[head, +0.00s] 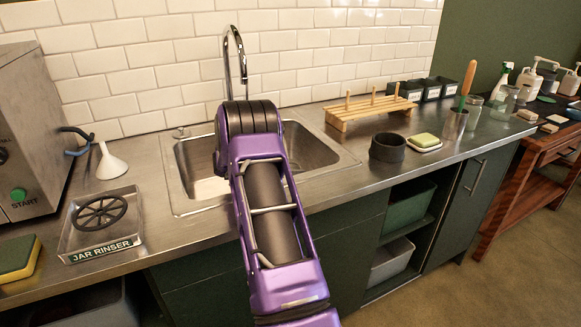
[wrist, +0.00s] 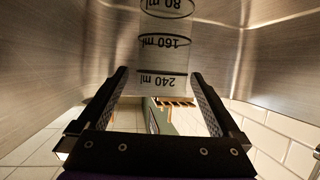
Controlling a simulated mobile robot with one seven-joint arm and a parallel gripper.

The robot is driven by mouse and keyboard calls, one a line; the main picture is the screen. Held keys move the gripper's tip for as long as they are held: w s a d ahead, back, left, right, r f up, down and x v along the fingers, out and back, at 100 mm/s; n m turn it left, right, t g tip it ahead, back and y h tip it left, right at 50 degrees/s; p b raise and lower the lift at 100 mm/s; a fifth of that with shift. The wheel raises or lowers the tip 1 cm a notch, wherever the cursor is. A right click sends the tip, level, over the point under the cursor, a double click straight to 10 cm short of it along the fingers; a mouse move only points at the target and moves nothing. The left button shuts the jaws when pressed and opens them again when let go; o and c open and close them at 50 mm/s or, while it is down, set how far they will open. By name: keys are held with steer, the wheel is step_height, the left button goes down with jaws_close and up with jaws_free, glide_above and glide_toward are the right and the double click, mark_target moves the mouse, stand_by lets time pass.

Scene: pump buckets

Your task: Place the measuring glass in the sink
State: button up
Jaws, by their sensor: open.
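The measuring glass (wrist: 166,62) is clear with black rings marked 80, 160 and 240 ml, and its lettering is upside down in the wrist view. It is inside the steel sink (head: 195,165), whose walls (wrist: 60,65) surround it in the wrist view. My gripper (wrist: 160,76) is open, with its two black fingers on either side of the glass's 240 ml end. In the head view my purple arm reaches over the sink and hides the glass and the gripper.
A curved faucet (head: 235,60) rises behind the sink. A wooden rack (head: 370,112) and a dark round cup (head: 387,147) stand to the right. The jar rinser (head: 102,225) and a white funnel (head: 110,162) are to the left. Bare counter borders the sink.

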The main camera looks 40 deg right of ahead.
steer(key=p+v, duration=0.1)
steer(key=v, duration=1)
steer(key=shift+a, duration=0.2)
steer(key=shift+r, duration=0.15)
